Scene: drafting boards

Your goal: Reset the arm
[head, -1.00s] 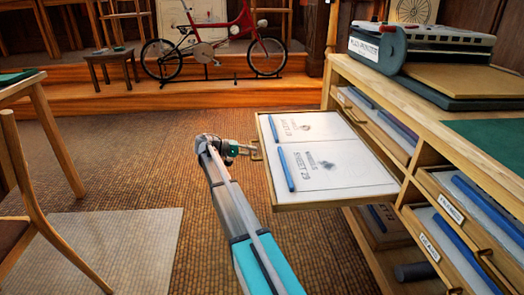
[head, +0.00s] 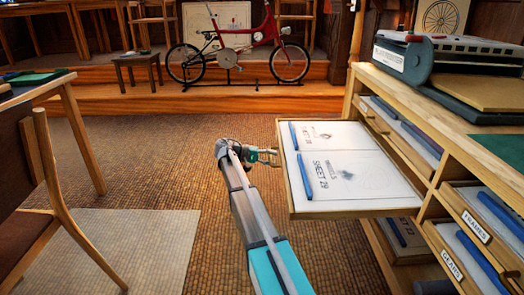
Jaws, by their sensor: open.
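My arm reaches up from the bottom of the head view. My gripper (head: 268,156) is open, beside the front of a pulled-out drawer (head: 356,212). Its fingertips are at the drawer's handle, which is hard to make out; I cannot tell whether they touch it. The drawer holds pale drawing sheets (head: 375,180), one marked "SHEET 29", with blue strips (head: 304,177) along their left edges.
The wooden cabinet (head: 405,88) fills the right, with lower drawers labelled FRAMES (head: 476,226) and GEARS (head: 452,267). A chair (head: 62,200) and table (head: 85,140) stand left. Bare carpet (head: 170,160) lies between. A red bicycle (head: 240,45) stands on the raised step behind.

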